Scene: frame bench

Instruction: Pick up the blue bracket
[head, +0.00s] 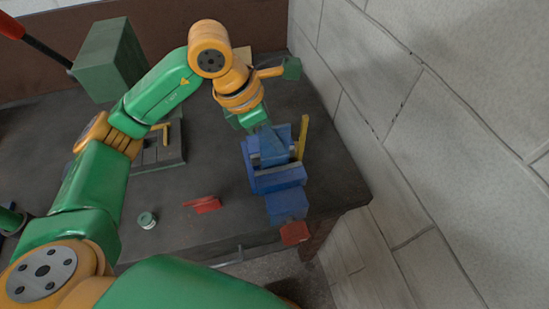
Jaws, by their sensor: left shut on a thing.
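My left gripper (262,126) points down over a blue vise-like fixture (278,181) near the right end of the dark bench. It is shut on a dull blue piece (272,149), which looks like the blue bracket. That piece sits low, between or just above the fixture's raised parts, and I cannot tell whether it still touches them. The fingertips are hard to make out against it. My right gripper is not in view.
A yellow upright piece (301,139) stands beside the fixture, close to the pale block wall (400,120). A red object (204,204) and a small round green-and-white item (147,220) lie on the bench (215,170). A dark tray (160,155) is further left.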

